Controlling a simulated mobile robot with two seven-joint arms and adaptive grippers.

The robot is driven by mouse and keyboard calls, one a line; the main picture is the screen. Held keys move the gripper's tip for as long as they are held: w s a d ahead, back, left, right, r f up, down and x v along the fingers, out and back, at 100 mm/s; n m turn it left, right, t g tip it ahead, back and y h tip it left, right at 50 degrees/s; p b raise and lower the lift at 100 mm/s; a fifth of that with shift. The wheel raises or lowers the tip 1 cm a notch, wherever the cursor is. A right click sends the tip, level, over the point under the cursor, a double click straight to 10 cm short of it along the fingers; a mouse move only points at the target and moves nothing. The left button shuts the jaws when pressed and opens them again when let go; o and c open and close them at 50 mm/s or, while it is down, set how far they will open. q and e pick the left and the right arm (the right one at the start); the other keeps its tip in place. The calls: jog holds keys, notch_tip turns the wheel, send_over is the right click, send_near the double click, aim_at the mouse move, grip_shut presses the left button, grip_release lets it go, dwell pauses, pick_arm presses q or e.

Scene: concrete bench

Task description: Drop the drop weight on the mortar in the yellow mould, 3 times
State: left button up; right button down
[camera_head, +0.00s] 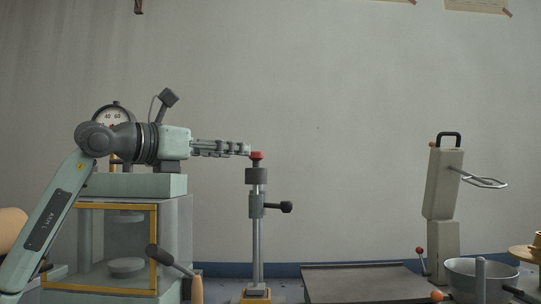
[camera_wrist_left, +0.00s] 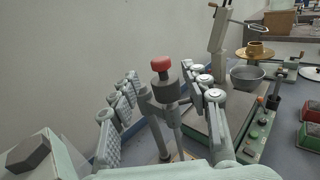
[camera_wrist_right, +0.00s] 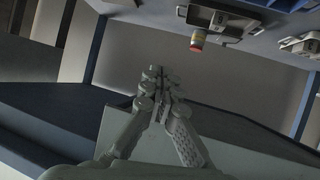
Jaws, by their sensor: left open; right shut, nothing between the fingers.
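The drop weight (camera_head: 256,176) is a dark grey cylinder with a red knob (camera_head: 257,155) on top, high on an upright rod with a side-handled clamp (camera_head: 257,205). A yellow block (camera_head: 256,294) at the rod's foot, cut by the picture edge, looks like the mould; no mortar is visible. My left gripper (camera_head: 248,150) reaches in level at the red knob. In the left wrist view its open fingers stand on both sides of the drop weight (camera_wrist_left: 166,88); contact cannot be told. My right gripper (camera_wrist_right: 158,78) is shut and empty, away from the stand.
A pale press (camera_head: 122,185) with a yellow-framed window stands under my left arm. To the right are a dark flat tray (camera_head: 362,283), a mixer (camera_head: 444,185) and a metal bowl (camera_head: 481,272). A brass-coloured ring (camera_wrist_left: 257,49) sits on a round plate at the back right.

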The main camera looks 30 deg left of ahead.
aim_at(256, 153)
pick_arm(q)
jog(key=p+x, duration=0.1)
jog(key=x, duration=0.6)
jog(key=shift+w+d, duration=0.15)
jog(key=shift+w, duration=0.15)
pick_arm(e)
jog(key=s+d+f+g+h, duration=0.2)
jog(key=s+d+f+g, duration=0.1)
jog(key=s+d+f, duration=0.1)
jog(key=shift+s+d+f+m+g, duration=0.15)
jog(key=shift+d+f+m+g, duration=0.15)
jog(key=shift+d+f, duration=0.3)
pick_arm(q)
jog(key=shift+c, duration=0.6)
grip_shut()
